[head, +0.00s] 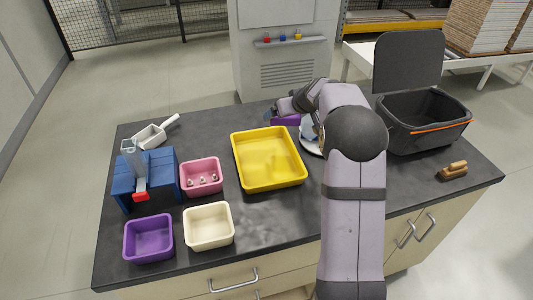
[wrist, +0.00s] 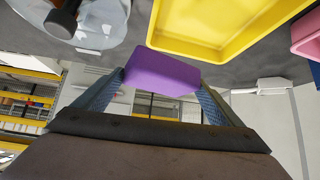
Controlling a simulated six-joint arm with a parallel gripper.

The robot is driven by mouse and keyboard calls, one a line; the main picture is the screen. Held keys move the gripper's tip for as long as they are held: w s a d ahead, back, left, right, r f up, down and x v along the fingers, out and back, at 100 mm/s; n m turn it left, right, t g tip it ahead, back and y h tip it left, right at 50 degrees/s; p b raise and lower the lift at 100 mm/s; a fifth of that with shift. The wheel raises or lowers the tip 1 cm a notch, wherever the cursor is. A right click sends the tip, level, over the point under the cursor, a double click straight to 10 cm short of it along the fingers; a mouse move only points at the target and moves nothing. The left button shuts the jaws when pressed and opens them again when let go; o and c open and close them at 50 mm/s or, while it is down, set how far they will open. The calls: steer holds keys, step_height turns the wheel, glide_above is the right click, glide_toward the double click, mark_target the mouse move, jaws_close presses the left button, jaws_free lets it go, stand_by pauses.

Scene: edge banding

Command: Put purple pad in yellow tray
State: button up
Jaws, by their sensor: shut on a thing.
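The purple pad (wrist: 162,73) is a small block held between the two fingers of my gripper (wrist: 160,90) in the wrist view. In the head view the pad (head: 286,121) shows partly below my gripper (head: 284,112), near the far edge of the table. The yellow tray (head: 268,184) stands in the middle of the table, nearer and to the left of the pad. Its inside looks empty. The tray also shows in the wrist view (wrist: 215,52), at the top right, apart from the pad. My arm hides part of the table to the right of the tray.
A black crate (head: 403,146) stands at the right.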

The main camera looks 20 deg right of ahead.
steer(key=s+a+f+n+g+y, duration=0.2)
steer(key=s+a+n+y, duration=0.2)
steer(key=a+n, duration=0.3)
steer(key=shift+s+a+f+n+g+y, duration=0.2)
steer(key=shift+a+f+n+g+y, duration=0.15)
steer(key=shift+n+y, duration=0.25)
steer(key=p, duration=0.3)
glide_toward(258, 158)
steer(key=shift+r+x, duration=0.2)
steer(key=shift+x, duration=2)
steer(key=shift+w+a+f, duration=0.15)
steer(key=shift+w+f, duration=0.05)
steer(key=shift+f, duration=0.2)
steer(key=shift+f+b, duration=0.2)
steer(key=shift+b, duration=0.25)
steer(key=o, duration=0.8)
